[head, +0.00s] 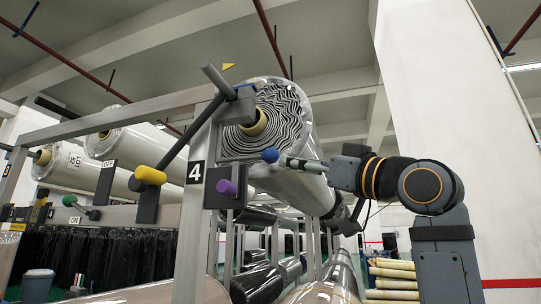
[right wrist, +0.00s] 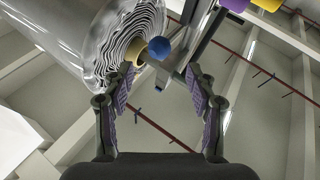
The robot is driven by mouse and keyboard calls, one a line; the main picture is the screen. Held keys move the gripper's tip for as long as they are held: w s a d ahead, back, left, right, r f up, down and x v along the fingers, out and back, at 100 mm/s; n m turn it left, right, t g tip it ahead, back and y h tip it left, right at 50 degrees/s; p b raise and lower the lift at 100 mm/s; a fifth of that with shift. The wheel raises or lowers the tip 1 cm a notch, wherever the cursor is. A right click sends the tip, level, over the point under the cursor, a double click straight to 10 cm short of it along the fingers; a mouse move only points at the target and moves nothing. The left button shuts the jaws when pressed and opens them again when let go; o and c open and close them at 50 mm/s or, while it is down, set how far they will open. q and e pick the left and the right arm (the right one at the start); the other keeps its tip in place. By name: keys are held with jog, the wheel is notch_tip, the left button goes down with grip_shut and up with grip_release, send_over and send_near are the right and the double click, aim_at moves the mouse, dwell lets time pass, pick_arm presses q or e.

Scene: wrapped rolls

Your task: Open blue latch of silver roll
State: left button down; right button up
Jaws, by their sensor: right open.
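The silver roll (head: 295,180) lies wrapped in clear film, its wrinkled end and yellow core facing me. The latch's blue ball knob (head: 270,155) is in front of the lower part of that end. In the right wrist view the blue ball (right wrist: 158,47) shows before the roll's end, beside the core. My right gripper (head: 287,162) reaches in from the right, its tips close to the ball. Its fingers (right wrist: 161,82) are spread and empty, with the ball past the tips and between their lines. Whether they touch it cannot be told. My left gripper is not in view.
A grey frame post with a "4" sign (head: 195,172) stands left of the roll. A purple knob (head: 226,187) and a yellow knob (head: 150,175) stick out nearby. More wrapped rolls (head: 130,143) lie at left. A white pillar (head: 440,90) rises at right.

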aim_at(276, 155)
jog(key=p+x, duration=0.2)
jog(key=x, duration=0.1)
jog(key=p+x, duration=0.1)
jog(key=x, duration=0.3)
jog(key=p+x, duration=0.2)
jog(key=x, duration=0.1)
jog(key=shift+r+p, duration=0.35)
jog(key=shift+w+a, duration=0.15)
jog(key=shift+w, duration=0.15)
jog(key=shift+s, duration=0.2)
jog(key=c, duration=0.9)
jog(key=shift+r, duration=0.1)
grip_shut()
